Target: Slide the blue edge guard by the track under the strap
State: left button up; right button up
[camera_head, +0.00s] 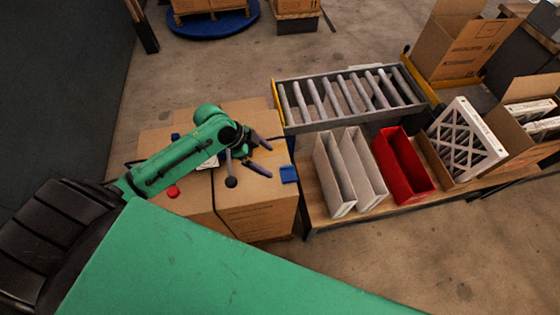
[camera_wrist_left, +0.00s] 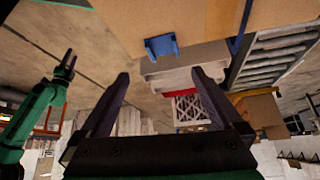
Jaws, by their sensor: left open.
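The blue edge guard (camera_head: 289,174) sits on the right edge of the strapped cardboard box (camera_head: 262,215), on the side facing the bench. It also shows in the left wrist view (camera_wrist_left: 161,46), on the box edge beyond my fingers. A dark strap (camera_head: 214,200) runs over the box, apart from this guard. My left gripper (camera_head: 269,158) is open and empty above the box top, to the left of the guard. Its two fingers show in the left wrist view (camera_wrist_left: 160,76). My right gripper (camera_wrist_left: 68,62) shows small in the left wrist view; its jaw state is unclear.
Another blue piece (camera_head: 175,136) and a red knob (camera_head: 173,191) are at the box's left. A roller track (camera_head: 350,95) lies behind the bench (camera_head: 320,213). Grey bins (camera_head: 343,180), a red bin (camera_head: 403,165) and framed filters (camera_head: 465,140) stand right of the box.

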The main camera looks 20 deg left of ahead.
aim_at(287, 161)
pick_arm(q)
jog(key=x, duration=0.4)
jog(key=shift+w+d+f, duration=0.15)
jog(key=shift+f, duration=0.1)
jog(key=x, duration=0.5)
jog(key=shift+w+f, duration=0.25)
jog(key=shift+w, duration=0.1)
jog(key=shift+d+f, duration=0.1)
jog(key=shift+f, duration=0.1)
jog(key=shift+s+f, duration=0.1)
jog(key=c, duration=1.2)
jog(key=shift+w+f, duration=0.1)
jog(key=shift+w, duration=0.25)
jog(key=shift+c, duration=0.3)
jog(key=shift+w+a+b, duration=0.6)
jog(key=shift+w+b, duration=0.1)
jog(key=shift+w, duration=0.1)
jog(key=shift+w+a+b, duration=0.6)
jog(key=shift+w+b, duration=0.1)
jog(key=shift+w, duration=0.05)
jog(key=shift+w+a+b, duration=0.25)
jog(key=shift+w+b, duration=0.15)
jog(key=shift+w+a, duration=0.2)
jog(key=shift+w, duration=0.05)
pick_arm(e)
jog(key=f, duration=0.2)
jog(key=w+f, duration=0.1)
jog(key=shift+f, duration=0.35)
